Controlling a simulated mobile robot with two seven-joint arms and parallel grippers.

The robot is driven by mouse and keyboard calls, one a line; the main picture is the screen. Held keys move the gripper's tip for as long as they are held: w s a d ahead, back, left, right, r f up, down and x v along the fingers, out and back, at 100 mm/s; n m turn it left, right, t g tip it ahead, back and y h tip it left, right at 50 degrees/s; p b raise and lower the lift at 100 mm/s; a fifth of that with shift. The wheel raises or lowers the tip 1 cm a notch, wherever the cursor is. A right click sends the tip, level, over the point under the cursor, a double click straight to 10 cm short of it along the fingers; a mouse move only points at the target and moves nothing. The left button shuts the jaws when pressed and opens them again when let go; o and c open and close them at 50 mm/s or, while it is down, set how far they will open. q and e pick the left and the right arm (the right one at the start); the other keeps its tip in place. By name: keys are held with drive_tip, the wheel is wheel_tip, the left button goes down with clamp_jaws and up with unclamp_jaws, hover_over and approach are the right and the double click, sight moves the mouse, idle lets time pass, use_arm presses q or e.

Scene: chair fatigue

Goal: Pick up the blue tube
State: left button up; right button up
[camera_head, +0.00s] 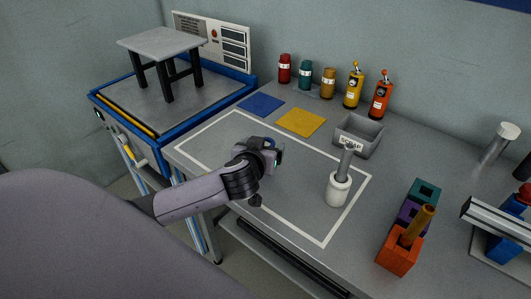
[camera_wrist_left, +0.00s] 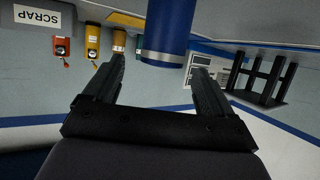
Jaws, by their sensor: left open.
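The blue tube (camera_wrist_left: 168,32) shows in the left wrist view as a thick upright cylinder at the top, cut off by the picture's edge. My left gripper (camera_wrist_left: 159,68) is open, its two fingers apart and pointing toward the tube. The tube appears between and just beyond the fingertips; I cannot tell whether either finger touches it. In the head view my left gripper (camera_head: 265,155) is low over the white-outlined area of the table, and it hides most or all of the tube. My right gripper is not in view.
A white cup with a grey rod (camera_head: 338,190) stands right of the gripper. Behind it is a grey scrap bin (camera_head: 360,136). Orange, purple and teal blocks (camera_head: 398,258) stand at right, with a brown tube in the orange one. Blue (camera_head: 262,104) and yellow (camera_head: 301,121) mats lie behind.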

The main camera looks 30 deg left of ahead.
sight(266, 142)
use_arm(q)
drive_tip(key=shift+x, duration=1.95)
drive_tip(key=shift+s+f, duration=0.1)
drive_tip(key=shift+f, duration=0.05)
drive_tip(key=c, duration=1.1)
